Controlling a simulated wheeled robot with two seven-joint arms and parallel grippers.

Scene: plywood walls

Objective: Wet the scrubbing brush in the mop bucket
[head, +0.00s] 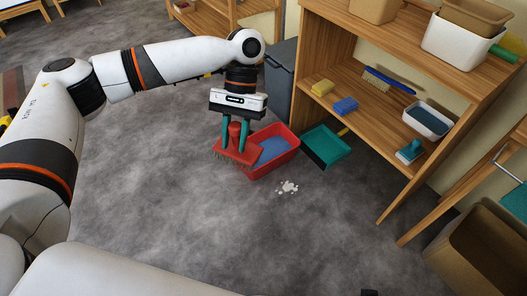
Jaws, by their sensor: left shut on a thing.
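My left gripper (235,128) points down and is shut on the upright red handle of the scrubbing brush (236,152). The brush has a flat red body with bristles facing down. It is held at the left edge of the mop bucket (284,164), partly in front of it. The bucket is a red, open rectangular tub on the floor with blue water (271,150) inside. The bristles appear to the left of the water; I cannot tell whether the brush touches the rim. My right gripper is not in view.
A teal dustpan (325,147) lies right of the bucket, and a white spill (288,187) is in front. A wooden shelf (360,60) with sponges and brushes stands at the right. A grey bin (281,80) stands behind. Floor at left is clear.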

